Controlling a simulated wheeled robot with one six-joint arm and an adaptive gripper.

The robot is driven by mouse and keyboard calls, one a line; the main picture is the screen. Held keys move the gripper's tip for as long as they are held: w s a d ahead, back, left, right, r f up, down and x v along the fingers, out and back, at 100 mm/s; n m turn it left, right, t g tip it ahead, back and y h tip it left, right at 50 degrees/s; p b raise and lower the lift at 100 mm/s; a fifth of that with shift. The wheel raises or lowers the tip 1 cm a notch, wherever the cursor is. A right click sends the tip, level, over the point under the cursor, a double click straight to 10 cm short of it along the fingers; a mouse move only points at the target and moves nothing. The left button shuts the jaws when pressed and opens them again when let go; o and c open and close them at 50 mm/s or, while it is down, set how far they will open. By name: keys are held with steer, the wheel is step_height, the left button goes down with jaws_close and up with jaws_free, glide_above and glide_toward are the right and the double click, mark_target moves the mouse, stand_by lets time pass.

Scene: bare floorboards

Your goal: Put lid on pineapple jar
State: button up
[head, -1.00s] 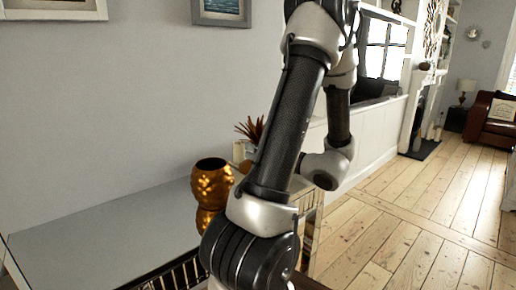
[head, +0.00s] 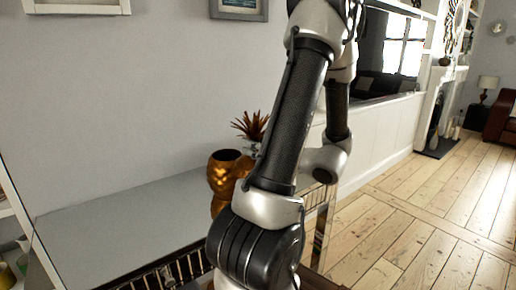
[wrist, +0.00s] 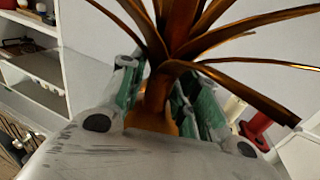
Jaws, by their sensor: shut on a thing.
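The golden pineapple jar (head: 228,172) stands upright and open on the grey tabletop in the head view, partly hidden by my arm. The lid, a bronze crown of spiky leaves (head: 250,125), is up behind and right of the jar's mouth, apart from it in the picture. In the wrist view the lid (wrist: 170,45) rises between the fingers of my gripper (wrist: 160,100), which is shut on its stem. A golden surface shows below the stem there; I cannot tell whether it is the lid's base or the jar. My arm hides most of the gripper in the head view.
The grey tabletop (head: 120,225) is bare left of the jar, with a wall close behind. White shelves (wrist: 35,70) show at left in the wrist view, and a red object (wrist: 257,127) at right. Open floorboards (head: 420,220) lie to the right.

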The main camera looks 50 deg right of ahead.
steer(key=w+d+f, duration=0.1)
steer(key=w+d, duration=0.1)
steer(key=w, duration=0.6)
steer(key=w+d+f, duration=0.1)
steer(key=w+d, duration=0.1)
steer(key=w, duration=0.7)
stand_by(0.3)
steer(key=shift+f, duration=0.5)
stand_by(1.3)
steer(key=o, duration=1.2)
steer(key=shift+o, duration=0.2)
steer(key=o, duration=0.5)
steer(key=shift+c, duration=0.2)
steer(key=s+a, duration=0.2)
steer(key=s, duration=0.7)
steer(key=shift+s, duration=0.3)
